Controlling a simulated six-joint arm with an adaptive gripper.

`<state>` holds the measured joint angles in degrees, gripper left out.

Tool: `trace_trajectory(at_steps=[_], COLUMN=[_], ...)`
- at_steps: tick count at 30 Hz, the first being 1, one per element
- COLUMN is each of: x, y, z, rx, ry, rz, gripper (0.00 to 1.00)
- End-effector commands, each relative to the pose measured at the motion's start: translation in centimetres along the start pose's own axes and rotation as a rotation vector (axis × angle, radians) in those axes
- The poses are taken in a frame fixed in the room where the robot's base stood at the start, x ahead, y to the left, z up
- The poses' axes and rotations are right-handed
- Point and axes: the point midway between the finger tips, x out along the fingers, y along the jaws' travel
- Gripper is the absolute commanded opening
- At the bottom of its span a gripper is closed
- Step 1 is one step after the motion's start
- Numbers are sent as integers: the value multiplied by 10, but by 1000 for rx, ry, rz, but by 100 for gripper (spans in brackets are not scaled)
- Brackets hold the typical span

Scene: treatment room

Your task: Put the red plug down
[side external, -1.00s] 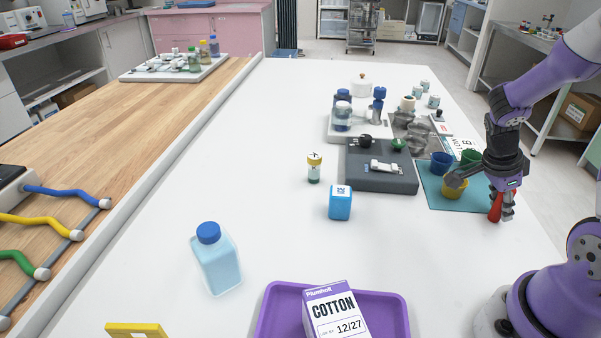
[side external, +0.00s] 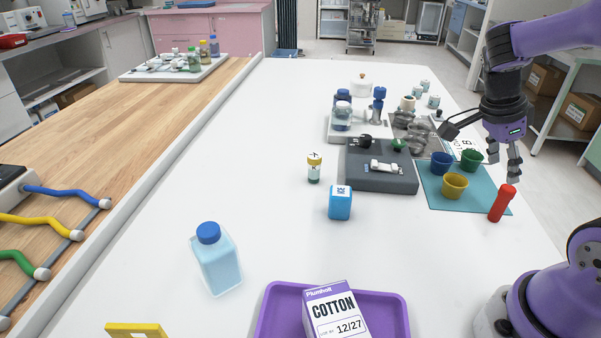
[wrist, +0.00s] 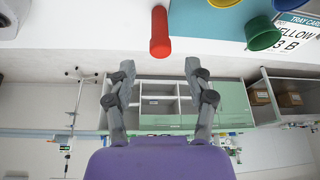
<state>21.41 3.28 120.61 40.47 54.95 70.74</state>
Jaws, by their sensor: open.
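The red plug (side external: 501,203) stands slightly tilted at the right front edge of the teal mat (side external: 472,199), with nothing holding it. My gripper (side external: 515,172) is open and empty, above and a little behind the plug, apart from it. In the wrist view the red plug (wrist: 160,34) lies beyond my open fingers (wrist: 158,80), near the table edge. Blue (side external: 441,163), yellow (side external: 455,186) and green (side external: 471,160) cups stand on the mat.
A dark grey block (side external: 381,179) with knobs sits left of the mat. A printed card (side external: 466,147) lies behind the cups. The white table is clear in front of the mat.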

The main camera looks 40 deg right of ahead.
Motion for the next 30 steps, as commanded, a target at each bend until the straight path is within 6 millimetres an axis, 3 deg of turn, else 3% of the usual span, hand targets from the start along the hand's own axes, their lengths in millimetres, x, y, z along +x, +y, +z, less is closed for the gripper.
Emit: trace_trajectory(at_steps=[5, 8, 11, 15, 18, 22, 30], x=[-21, -42, -67, -96, -109, -115, -115], y=[0, 5, 19, 51, 71, 85, 86], z=[7, 28, 60, 100, 119, 129, 130], rx=[-108, -431, -905, -1514, -1805, -1975, -1992], ry=[-24, -77, -107, -65, -4, 47, 52], rz=[-44, -172, -376, -675, -837, -937, -943], gripper=[60, 60, 60, 60, 60, 60, 60])
